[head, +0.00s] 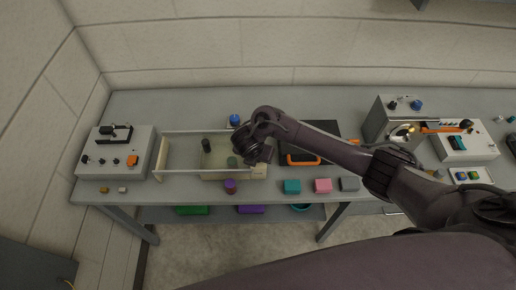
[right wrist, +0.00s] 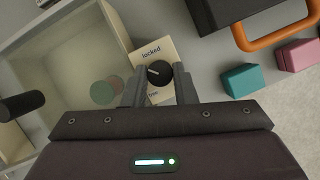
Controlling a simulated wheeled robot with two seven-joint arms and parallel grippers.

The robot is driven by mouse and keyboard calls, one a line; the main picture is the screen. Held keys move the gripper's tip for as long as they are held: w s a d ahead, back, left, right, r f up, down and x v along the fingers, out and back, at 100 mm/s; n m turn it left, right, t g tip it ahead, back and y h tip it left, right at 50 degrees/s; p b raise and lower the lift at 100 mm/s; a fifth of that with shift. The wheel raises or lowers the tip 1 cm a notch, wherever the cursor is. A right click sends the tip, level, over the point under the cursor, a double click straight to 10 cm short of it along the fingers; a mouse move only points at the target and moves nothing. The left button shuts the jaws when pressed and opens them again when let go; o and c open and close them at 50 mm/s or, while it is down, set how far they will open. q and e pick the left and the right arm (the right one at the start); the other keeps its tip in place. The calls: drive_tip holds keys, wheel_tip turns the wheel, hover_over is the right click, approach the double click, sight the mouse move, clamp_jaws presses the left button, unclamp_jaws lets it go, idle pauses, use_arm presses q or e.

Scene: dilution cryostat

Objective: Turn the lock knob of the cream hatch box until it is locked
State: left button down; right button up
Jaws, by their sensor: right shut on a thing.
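The cream hatch box (head: 160,160) stands on the bench left of centre in the head view, with a clear top and a dark handle (head: 206,145). In the right wrist view its pale rim (right wrist: 118,28) runs beside a cream label plate reading "locked" at the top, with a smaller, partly hidden word below. The black lock knob (right wrist: 158,73) sits on this plate. Its white mark points left and slightly up, between the two words. My right gripper (right wrist: 159,88) is shut on the knob, one finger on each side. In the head view my right arm hides the knob. My left gripper is out of view.
A grey control box (head: 115,150) stands at the left. A purple-topped pot (head: 230,186) and teal (head: 291,186), pink (head: 323,185) and grey blocks (head: 349,184) line the front edge. A black case with an orange handle (head: 303,160) lies right of the hatch box.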

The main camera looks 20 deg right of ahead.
drive_tip(key=m+p, duration=0.1)
drive_tip(key=m, duration=0.1)
drive_tip(key=m+g+h+p, duration=0.1)
drive_tip(key=shift+w+a+r+m+p, duration=0.15)
drive_tip(key=shift+r+m+p, duration=0.05)
drive_tip(key=shift+m+p, duration=0.2)
drive_tip(key=shift+f+m+g, duration=0.15)
drive_tip(key=shift+m+g, duration=0.35)
drive_tip(key=shift+m, duration=0.7)
drive_tip(key=shift+w+m+g+h+p, duration=0.15)
drive_tip(key=shift+m+g+h+p, duration=0.25)
drive_tip(key=shift+m, duration=0.7)
drive_tip(key=o, duration=1)
